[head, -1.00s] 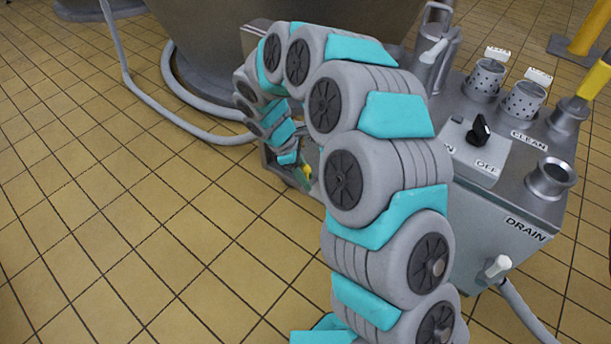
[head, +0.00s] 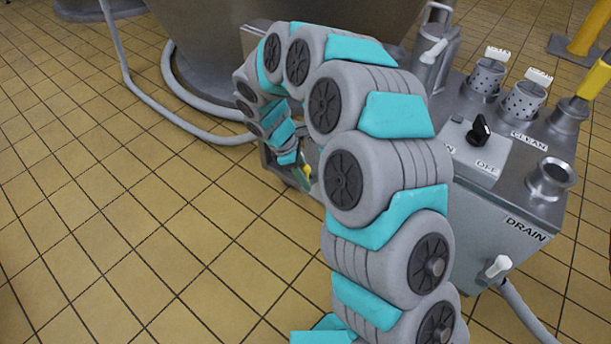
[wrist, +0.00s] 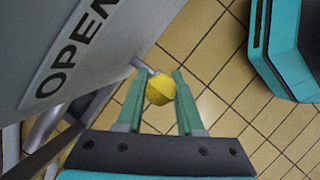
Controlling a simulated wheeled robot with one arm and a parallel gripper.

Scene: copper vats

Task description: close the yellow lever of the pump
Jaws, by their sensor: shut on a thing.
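The yellow lever (wrist: 160,89) shows in the wrist view as a yellow knob on a short metal stem that comes from the pump's side. My gripper (wrist: 158,88) is shut on this knob, with one green finger on each side of it. The grey pump panel (wrist: 75,45) beside it carries the word OPEN. In the head view a small bit of the yellow lever (head: 307,169) shows by my gripper (head: 300,174), low on the left side of the pump (head: 500,225). My arm hides much of that side.
The pump top has a black ON/OFF knob (head: 479,129), CLEAN and DRAIN ports, and another yellow handle (head: 595,78). A grey hose (head: 165,112) lies on the tiles beside a large vat (head: 210,55). The tiled floor at left is clear.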

